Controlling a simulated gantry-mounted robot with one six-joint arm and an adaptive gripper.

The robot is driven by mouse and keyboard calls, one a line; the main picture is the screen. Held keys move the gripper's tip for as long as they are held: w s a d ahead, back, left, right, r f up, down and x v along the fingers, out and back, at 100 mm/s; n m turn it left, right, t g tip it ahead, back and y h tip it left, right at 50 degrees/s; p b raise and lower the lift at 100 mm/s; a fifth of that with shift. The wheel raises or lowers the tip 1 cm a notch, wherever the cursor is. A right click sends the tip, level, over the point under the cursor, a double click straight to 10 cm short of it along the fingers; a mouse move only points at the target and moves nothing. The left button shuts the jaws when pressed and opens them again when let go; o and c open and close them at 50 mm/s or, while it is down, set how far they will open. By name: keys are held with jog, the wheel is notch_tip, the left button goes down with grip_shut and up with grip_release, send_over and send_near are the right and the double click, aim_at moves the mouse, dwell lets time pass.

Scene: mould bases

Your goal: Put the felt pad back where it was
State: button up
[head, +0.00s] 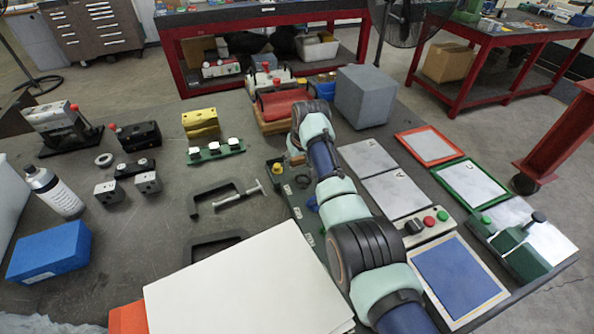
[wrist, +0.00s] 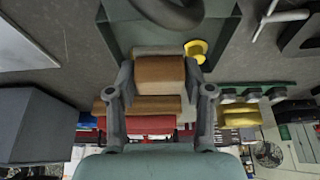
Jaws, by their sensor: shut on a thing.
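My gripper (wrist: 161,95) is shut on a brown, block-like piece, which I take to be the felt pad (wrist: 159,72). Its fingers press on the two sides of the piece. In the wrist view, it is in front of a dark green case (wrist: 122,32) with a yellow knob (wrist: 196,48); I cannot tell whether it touches the case. In the head view, a brown bit of the pad (head: 297,158) shows at the left of my arm, near the yellow knob (head: 277,168). My arm hides most of the gripper there.
A red piece on a tan block (head: 283,108) and a grey cube (head: 363,96) stand behind the gripper. A green strip with white knobs (head: 216,151) and yellow blocks (head: 200,123) are to the left. Grey plates (head: 395,193) lie to the right. A large white panel (head: 250,285) covers the front.

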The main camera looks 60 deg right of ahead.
aim_at(298, 165)
notch_tip(298, 165, down, 5)
jog(key=shift+r+b, duration=0.15)
jog(key=shift+b, duration=0.35)
jog(key=shift+f, duration=0.2)
jog(key=o, duration=1.1)
jog(key=shift+r, duration=0.1)
jog(key=shift+s+a+r, duration=0.1)
jog(key=shift+r, duration=0.25)
jog(key=p+v, duration=0.4)
jog(key=v, duration=0.7)
jog(key=shift+r, duration=0.25)
